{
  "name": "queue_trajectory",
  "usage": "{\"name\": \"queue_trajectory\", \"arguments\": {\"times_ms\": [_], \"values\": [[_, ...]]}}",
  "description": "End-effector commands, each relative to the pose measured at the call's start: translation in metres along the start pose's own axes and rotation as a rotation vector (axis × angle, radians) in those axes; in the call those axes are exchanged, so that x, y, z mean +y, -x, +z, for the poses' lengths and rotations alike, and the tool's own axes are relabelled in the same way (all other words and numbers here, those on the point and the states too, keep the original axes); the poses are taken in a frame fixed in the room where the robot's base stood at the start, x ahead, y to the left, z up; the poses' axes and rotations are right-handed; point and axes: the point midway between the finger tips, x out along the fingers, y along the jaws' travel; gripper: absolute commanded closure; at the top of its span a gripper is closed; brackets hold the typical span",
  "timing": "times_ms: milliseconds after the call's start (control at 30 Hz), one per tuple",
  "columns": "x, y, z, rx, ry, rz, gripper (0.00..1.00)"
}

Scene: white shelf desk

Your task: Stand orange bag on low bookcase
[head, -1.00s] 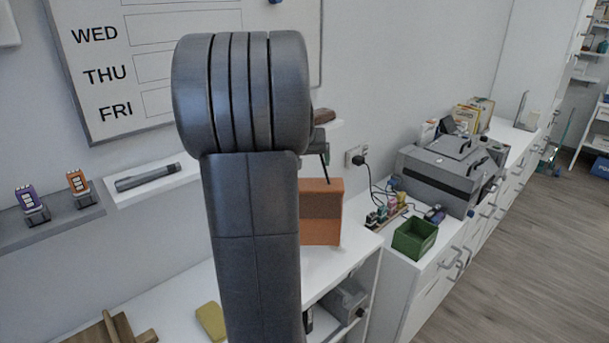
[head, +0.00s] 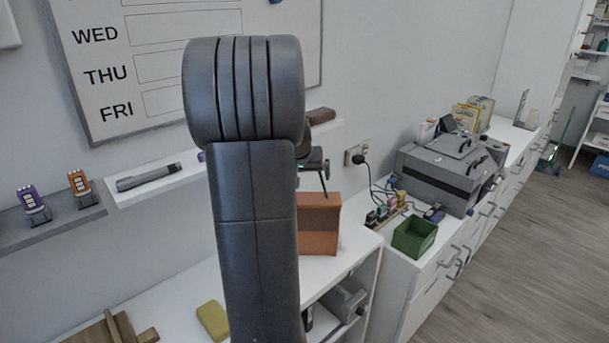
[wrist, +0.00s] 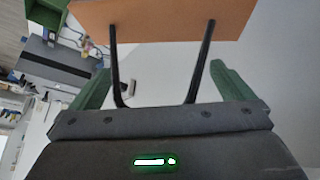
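The orange bag (head: 318,228) is upright, slightly tilted, over the right part of the white low bookcase top (head: 356,244). I cannot tell whether its base touches the surface. My arm hides its left side. In the wrist view the bag's orange side (wrist: 165,18) fills the top, and two thin black handle strands run from it toward my gripper (wrist: 160,70). In the head view my gripper (head: 318,163) is just above the bag, mostly behind my arm.
A green open box (head: 414,238) and a grey printer-like machine (head: 438,176) stand on the cabinet to the right. A yellow item (head: 212,320) and a wooden holder (head: 110,330) are on the near left. A wall shelf (head: 160,184) is behind.

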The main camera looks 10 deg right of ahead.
Motion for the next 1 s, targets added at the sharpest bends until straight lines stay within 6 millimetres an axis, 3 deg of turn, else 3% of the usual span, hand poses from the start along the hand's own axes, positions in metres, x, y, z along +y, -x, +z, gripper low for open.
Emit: {"name": "queue_trajectory", "arguments": {"times_ms": [200, 333, 700, 1000], "values": [[0.000, 0.003, 0.000, 0.001, 0.000, 0.000, 0.00], [0.000, 0.015, -0.001, 0.003, 0.000, -0.001, 0.00], [0.000, 0.088, -0.001, 0.005, 0.000, -0.001, 0.00], [0.000, 0.119, 0.000, 0.001, 0.000, -0.001, 0.00]]}}
